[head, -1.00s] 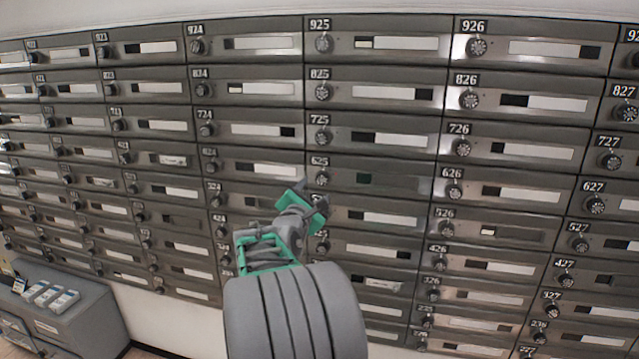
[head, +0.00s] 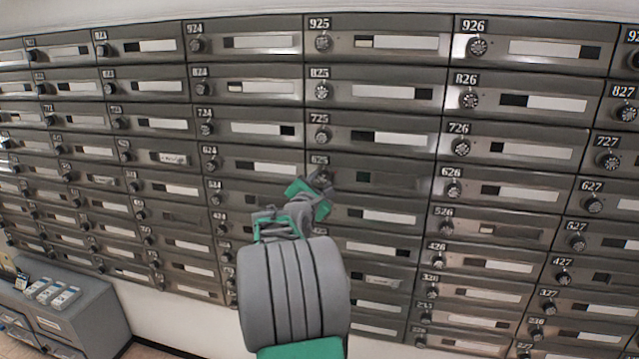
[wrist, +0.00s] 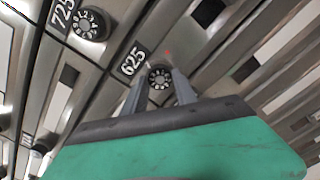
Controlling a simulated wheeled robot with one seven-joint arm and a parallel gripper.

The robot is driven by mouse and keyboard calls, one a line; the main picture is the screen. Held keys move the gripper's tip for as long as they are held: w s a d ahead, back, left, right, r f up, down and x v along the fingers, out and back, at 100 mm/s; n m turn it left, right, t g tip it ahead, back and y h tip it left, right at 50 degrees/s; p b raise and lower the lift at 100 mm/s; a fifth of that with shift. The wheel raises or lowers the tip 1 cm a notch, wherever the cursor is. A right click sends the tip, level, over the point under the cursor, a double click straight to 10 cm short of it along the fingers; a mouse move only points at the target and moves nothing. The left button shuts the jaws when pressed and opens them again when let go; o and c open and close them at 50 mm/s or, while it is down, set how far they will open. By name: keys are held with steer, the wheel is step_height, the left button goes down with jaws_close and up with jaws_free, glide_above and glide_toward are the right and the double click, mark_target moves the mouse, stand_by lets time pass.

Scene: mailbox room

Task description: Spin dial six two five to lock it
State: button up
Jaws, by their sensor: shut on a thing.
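My gripper (wrist: 160,88) is shut on this dial, with one grey finger on each side. In the head view my gripper (head: 322,184) reaches the dial and hides most of it.
Dial 725 (wrist: 88,24) is close by, at upper left in the wrist view. Dial 626 (head: 452,189) is to the right in the head view. A grey cabinet with small boxes (head: 70,310) stands at lower left. The space before the wall is otherwise clear.

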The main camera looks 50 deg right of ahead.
jaws_close()
steer(key=shift+f+m+b, duration=0.15)
steer(key=shift+m+b, duration=0.15)
steer(key=shift+b, duration=0.15)
